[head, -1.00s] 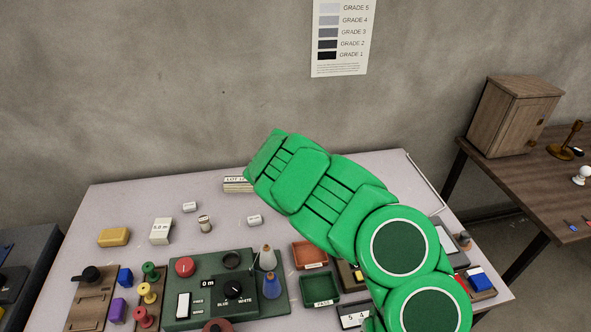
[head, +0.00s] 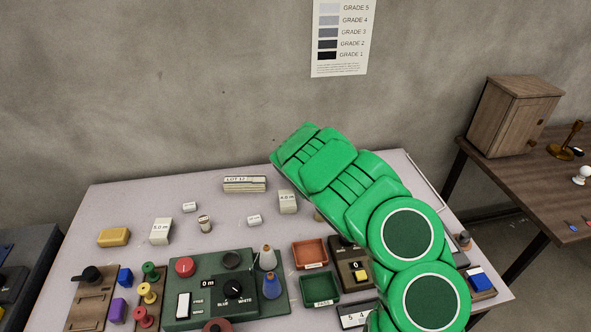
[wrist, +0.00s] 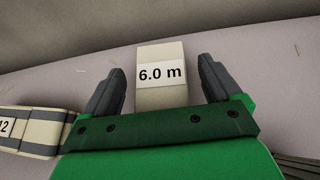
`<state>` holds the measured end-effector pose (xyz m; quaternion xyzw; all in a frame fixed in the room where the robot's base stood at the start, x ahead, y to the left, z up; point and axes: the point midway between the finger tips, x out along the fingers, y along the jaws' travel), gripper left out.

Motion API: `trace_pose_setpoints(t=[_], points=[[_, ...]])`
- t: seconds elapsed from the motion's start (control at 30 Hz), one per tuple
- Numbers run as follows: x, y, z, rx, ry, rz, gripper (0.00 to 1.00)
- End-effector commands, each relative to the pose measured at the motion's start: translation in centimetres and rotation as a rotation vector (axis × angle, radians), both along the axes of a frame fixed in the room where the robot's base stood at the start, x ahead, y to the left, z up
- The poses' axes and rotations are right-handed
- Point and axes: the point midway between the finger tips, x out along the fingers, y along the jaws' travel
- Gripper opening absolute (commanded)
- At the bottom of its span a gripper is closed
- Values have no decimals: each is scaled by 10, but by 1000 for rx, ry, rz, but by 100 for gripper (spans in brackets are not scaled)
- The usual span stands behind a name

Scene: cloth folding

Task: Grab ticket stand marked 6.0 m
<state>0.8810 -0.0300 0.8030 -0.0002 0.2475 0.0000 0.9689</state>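The ticket stand marked 6.0 m (wrist: 161,97) is a pale block with a white label, upright on the table in the wrist view. My gripper (wrist: 157,68) is open, with one dark finger to each side of the stand in the picture. Gaps show on both sides, and I see no contact. In the head view my green arm hides the gripper. A pale stand (head: 288,201) shows left of the arm there; its label is too small to read surely, so I cannot tell whether it is the same one.
A lot box (head: 245,184) lies near the back of the table; its end marked 12 (wrist: 38,131) shows left of my gripper. Another labelled stand (head: 161,231) is at the left. A green control box (head: 215,308) and small trays (head: 310,254) fill the front.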

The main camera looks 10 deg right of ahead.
Motion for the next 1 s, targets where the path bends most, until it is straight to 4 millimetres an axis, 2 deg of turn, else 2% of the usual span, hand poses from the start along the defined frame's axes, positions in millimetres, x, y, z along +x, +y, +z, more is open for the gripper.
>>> trace_pose_setpoints(t=[0.03, 0.37, 0.73, 1.0], points=[[0, 0, 0, 0, 0, 0, 85], [0, 0, 0, 0, 0, 0, 35], [0, 0, 4, 0, -1, 1, 34], [1, 0, 30, -3, -5, 1, 34]])
